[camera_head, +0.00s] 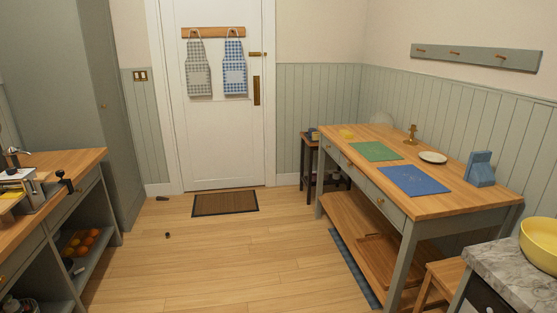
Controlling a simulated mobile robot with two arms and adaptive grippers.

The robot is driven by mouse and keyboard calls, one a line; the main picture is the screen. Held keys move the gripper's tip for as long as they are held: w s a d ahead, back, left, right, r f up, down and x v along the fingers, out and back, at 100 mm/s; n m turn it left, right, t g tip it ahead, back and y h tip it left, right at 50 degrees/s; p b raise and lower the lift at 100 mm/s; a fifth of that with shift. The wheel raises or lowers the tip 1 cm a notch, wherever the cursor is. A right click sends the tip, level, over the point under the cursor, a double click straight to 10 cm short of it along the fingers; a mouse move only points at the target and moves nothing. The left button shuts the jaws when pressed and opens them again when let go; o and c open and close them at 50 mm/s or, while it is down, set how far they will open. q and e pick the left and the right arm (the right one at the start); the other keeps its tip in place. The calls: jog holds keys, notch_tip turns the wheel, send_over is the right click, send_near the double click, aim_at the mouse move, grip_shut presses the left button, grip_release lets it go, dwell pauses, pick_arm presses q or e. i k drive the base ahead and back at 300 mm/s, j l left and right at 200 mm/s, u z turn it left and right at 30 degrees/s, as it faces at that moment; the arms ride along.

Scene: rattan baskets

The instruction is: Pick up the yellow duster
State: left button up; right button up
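Neither of my grippers shows in the head view.
On the table are a green mat (376,151), a blue mat (414,180), a white plate (432,157) and a blue stand (481,169). A yellow bowl (540,243) sits on the marble top (510,275). The floor (225,250) between the counters is mostly clear, with a doormat (225,203).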

aim_at(346, 133)
jog(key=i, duration=4.65)
